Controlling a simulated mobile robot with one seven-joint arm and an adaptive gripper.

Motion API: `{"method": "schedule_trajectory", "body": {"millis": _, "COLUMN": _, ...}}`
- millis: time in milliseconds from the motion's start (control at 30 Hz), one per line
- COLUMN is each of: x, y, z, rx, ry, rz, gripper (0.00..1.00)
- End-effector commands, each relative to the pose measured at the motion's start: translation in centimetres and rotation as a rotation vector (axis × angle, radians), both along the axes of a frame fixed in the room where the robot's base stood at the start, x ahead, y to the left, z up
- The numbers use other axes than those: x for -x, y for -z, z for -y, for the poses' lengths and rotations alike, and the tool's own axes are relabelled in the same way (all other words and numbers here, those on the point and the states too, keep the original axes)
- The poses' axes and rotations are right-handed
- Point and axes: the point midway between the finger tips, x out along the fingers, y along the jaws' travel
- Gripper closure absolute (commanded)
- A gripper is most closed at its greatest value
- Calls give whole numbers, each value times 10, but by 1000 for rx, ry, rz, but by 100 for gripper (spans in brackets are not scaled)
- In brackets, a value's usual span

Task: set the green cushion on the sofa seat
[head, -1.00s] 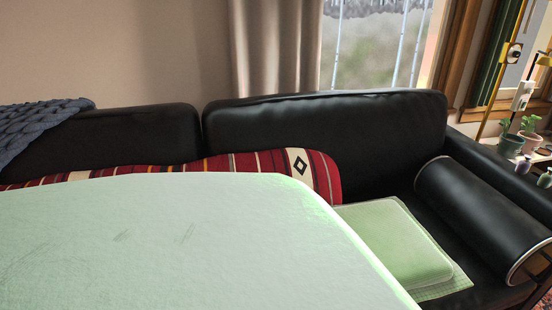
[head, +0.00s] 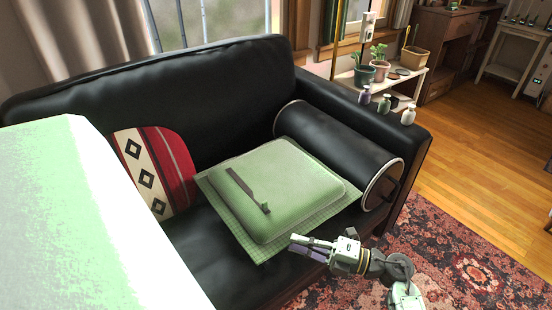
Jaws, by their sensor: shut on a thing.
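The green cushion (head: 290,185) lies flat on a green checked cloth (head: 225,212), at the right end of the black sofa seat (head: 205,258). A narrow dark strip (head: 243,190) crosses part of its top. My gripper (head: 292,245) is at the cushion's near edge, with its fingers pointing left. It is shut, and its tips overlap the cloth beside the cushion in the picture. The exact hold at the tips is too small to make out.
A black bolster (head: 340,155) lies right of the cushion along the armrest. A large pale green and white shape (head: 70,220) hides the left side. A shelf (head: 425,80) with plants stands behind the armrest; a patterned rug (head: 465,265) covers the floor.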

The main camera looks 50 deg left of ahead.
Motion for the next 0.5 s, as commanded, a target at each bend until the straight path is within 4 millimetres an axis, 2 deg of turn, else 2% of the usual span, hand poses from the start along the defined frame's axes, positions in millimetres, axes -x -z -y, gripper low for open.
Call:
{"method": "schedule_trajectory", "body": {"millis": 200, "x": -1, "y": 40, "z": 0, "rx": -2, "ry": 3, "rz": -4, "gripper": 100}}
{"method": "schedule_trajectory", "body": {"millis": 500, "x": 0, "y": 67, "z": 0, "rx": -3, "ry": 3, "rz": -2, "gripper": 100}}
